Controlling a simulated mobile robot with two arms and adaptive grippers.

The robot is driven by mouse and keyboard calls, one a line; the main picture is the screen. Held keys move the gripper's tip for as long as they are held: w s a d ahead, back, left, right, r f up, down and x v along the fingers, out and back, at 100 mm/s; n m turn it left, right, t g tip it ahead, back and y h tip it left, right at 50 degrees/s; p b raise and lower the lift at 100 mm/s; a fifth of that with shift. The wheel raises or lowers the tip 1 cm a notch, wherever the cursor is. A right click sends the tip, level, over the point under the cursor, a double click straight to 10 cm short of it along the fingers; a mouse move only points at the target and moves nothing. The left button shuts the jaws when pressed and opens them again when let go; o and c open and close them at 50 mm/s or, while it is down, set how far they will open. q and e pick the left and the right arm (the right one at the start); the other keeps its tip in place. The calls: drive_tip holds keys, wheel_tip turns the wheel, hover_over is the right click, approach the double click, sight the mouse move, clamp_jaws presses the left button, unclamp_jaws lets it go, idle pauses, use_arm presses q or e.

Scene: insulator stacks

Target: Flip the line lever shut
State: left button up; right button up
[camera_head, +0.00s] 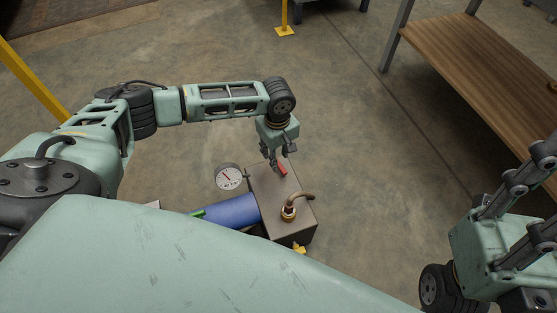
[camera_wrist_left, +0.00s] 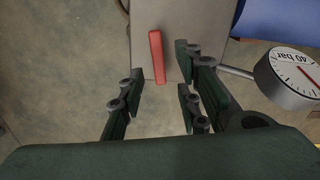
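The line lever is a small red bar (camera_head: 282,169) on the grey box (camera_head: 271,187) in the head view. In the left wrist view the red lever (camera_wrist_left: 157,57) lies along the grey box's (camera_wrist_left: 190,20) face, ahead of my left gripper.
A round pressure gauge (camera_head: 229,177) stands left of the box, and a blue cylinder (camera_head: 231,211) joins its side. A wooden-topped bench (camera_head: 490,60) stands at upper right. The concrete floor between is clear.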

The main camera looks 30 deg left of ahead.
sight(279, 167)
use_arm(q)
drive_tip(key=shift+f+b, duration=0.55)
drive_tip(key=shift+f, duration=1)
drive_tip(key=shift+c, duration=0.3)
clamp_jaws()
